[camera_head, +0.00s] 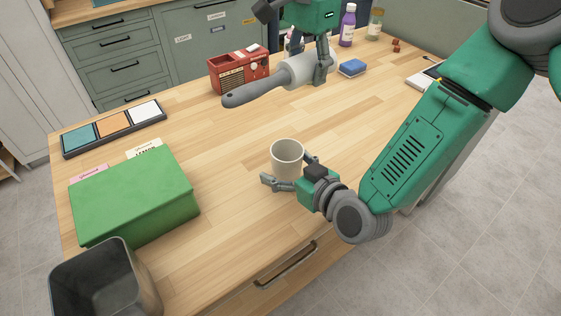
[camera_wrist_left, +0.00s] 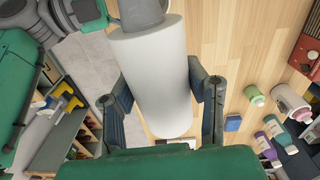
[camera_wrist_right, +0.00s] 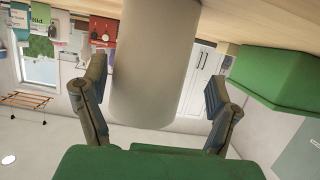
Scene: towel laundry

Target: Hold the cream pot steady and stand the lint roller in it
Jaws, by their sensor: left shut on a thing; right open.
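The cream pot (camera_head: 287,150) stands upright on the wooden table near its front edge. My right gripper (camera_head: 290,175) is open, with its fingers on either side of the pot. In the right wrist view the pot (camera_wrist_right: 155,65) shows between the fingers, with a gap on each side. My left gripper (camera_head: 322,66) is shut on the lint roller (camera_head: 297,74) by its white roll. The roller lies nearly level above the table, behind the pot, with its grey handle toward the left. The left wrist view shows the white roll (camera_wrist_left: 158,75) between the fingers.
A green box (camera_head: 135,195) with cards behind it, a swatch tray (camera_head: 115,128) and a dark bin (camera_head: 105,285) stand at left. A red radio (camera_head: 238,72), blue sponge (camera_head: 352,68) and purple bottle (camera_head: 347,26) stand at the back. The table around the pot is clear.

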